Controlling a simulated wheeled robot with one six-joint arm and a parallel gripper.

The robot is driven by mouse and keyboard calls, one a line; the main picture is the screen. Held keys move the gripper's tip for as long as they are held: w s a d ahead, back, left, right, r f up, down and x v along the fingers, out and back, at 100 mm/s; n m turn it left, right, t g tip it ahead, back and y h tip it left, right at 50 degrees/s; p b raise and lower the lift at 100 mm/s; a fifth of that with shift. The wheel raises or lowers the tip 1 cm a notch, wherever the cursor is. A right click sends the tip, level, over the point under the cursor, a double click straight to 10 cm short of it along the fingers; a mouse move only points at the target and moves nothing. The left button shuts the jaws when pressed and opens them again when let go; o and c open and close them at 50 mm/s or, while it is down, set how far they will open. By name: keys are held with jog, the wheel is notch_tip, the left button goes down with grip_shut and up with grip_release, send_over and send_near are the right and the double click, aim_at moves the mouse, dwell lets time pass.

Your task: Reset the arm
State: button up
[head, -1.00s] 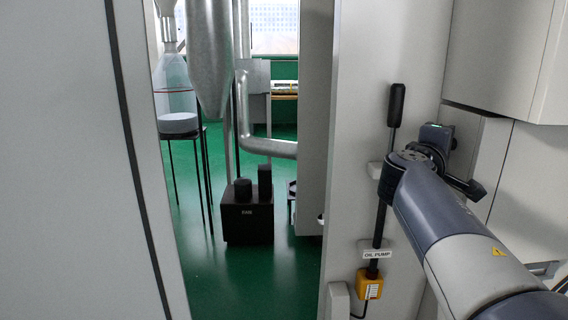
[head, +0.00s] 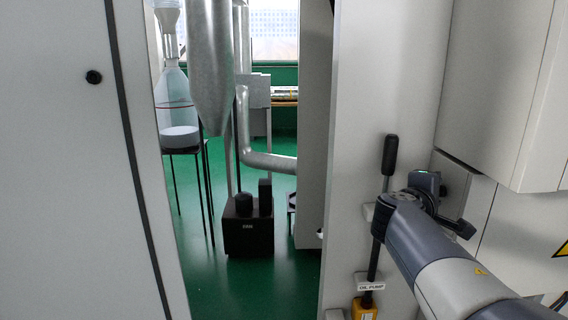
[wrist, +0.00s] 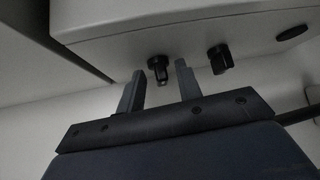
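My arm (head: 450,265), grey and dark blue, reaches in from the lower right of the head view. Its far end is beside the grey wall panel and below a pale wall cabinet. The fingers of my gripper cannot be made out there. In the wrist view my gripper (wrist: 159,88) has its two grey fingers well apart with nothing held between them. A dark knob or nozzle (wrist: 158,69) shows beyond the gap, under a pale housing. I cannot tell whether the fingers touch anything. No foil tray is in view.
A black-handled lever (head: 389,155) stands on the panel near my arm, above an "OIL PUMP" label (head: 370,286) and a yellow box (head: 363,308). The pale cabinet (head: 495,90) overhangs on the right. A second dark knob (wrist: 220,59) is under the housing. Green floor (head: 290,275) shows through the opening.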

jog(key=shift+w+r+n+g+y+p, duration=0.1)
jog(key=shift+r+n+g+y+p, duration=0.3)
jog(key=shift+p, duration=2.6)
jog(key=shift+r+n+g+y+p, duration=0.1)
jog(key=shift+n+g+p, duration=0.45)
jog(key=shift+p, duration=2.45)
jog(key=v, duration=0.9)
jog(key=shift+a, duration=0.25)
jog(key=shift+f, duration=0.15)
